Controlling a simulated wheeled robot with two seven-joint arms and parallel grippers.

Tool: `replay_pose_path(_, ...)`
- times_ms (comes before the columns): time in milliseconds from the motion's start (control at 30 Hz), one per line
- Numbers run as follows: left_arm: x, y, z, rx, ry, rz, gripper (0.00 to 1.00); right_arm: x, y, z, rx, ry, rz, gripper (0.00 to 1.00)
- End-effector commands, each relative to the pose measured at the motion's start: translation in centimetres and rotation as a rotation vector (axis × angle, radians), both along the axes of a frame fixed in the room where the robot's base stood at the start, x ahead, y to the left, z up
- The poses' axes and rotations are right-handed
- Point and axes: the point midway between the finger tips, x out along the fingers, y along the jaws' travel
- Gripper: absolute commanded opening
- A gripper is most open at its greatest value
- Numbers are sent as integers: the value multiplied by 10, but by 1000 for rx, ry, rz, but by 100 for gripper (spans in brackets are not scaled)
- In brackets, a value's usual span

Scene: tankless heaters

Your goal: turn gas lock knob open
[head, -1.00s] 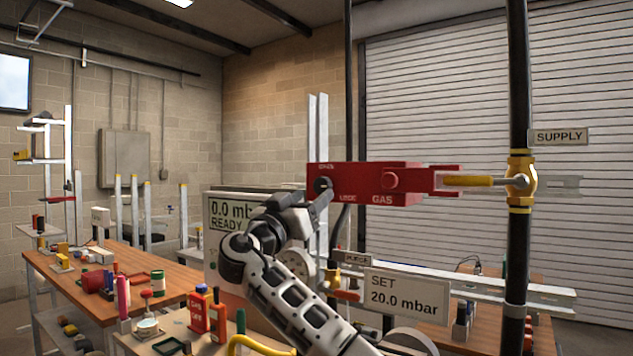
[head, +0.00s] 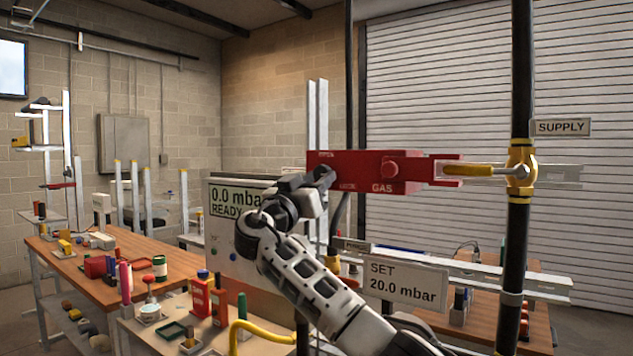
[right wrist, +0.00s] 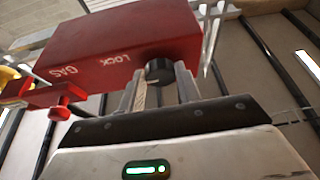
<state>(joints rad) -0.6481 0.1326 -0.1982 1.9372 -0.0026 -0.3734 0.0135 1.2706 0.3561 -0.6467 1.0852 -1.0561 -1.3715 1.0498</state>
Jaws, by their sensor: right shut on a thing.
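The red gas lock box (head: 365,172) is marked GAS and is fixed at the yellow-handled valve (head: 470,170) on the black pipe. Its dark round knob (right wrist: 159,72) shows in the right wrist view between my finger pads, near the LOCK lettering. In the head view the knob is mostly hidden by my right gripper (head: 327,177). That gripper is shut on the knob, and it also shows in the right wrist view (right wrist: 160,90). The valve handle lies level, with its tip at the box's red fork. My left gripper is out of view.
A white panel (head: 225,225) reading 0.0 mbar READY stands behind my right arm. A SET 20.0 mbar sign (head: 405,284) hangs below the box, near a white rail (head: 470,268). The cluttered wooden bench (head: 165,268) is at left. Open air surrounds the box's front.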

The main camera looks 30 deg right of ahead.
Motion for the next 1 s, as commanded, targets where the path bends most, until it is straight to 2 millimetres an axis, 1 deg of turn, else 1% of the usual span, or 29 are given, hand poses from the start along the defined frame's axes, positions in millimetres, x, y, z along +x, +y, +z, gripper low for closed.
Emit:
replay_pose_path(167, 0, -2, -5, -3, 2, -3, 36, -1, -1, -2, -16, 42, 0, 11)
replay_pose_path(367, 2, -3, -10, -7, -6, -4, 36, -2, -1, -3, -65, 154, 3, 11)
replay_pose_path(600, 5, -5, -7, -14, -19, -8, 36, -4, -1, 0, -147, 352, 3, 11)
replay_pose_path(1000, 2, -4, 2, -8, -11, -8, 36, -7, -2, 6, -291, 705, 5, 11)
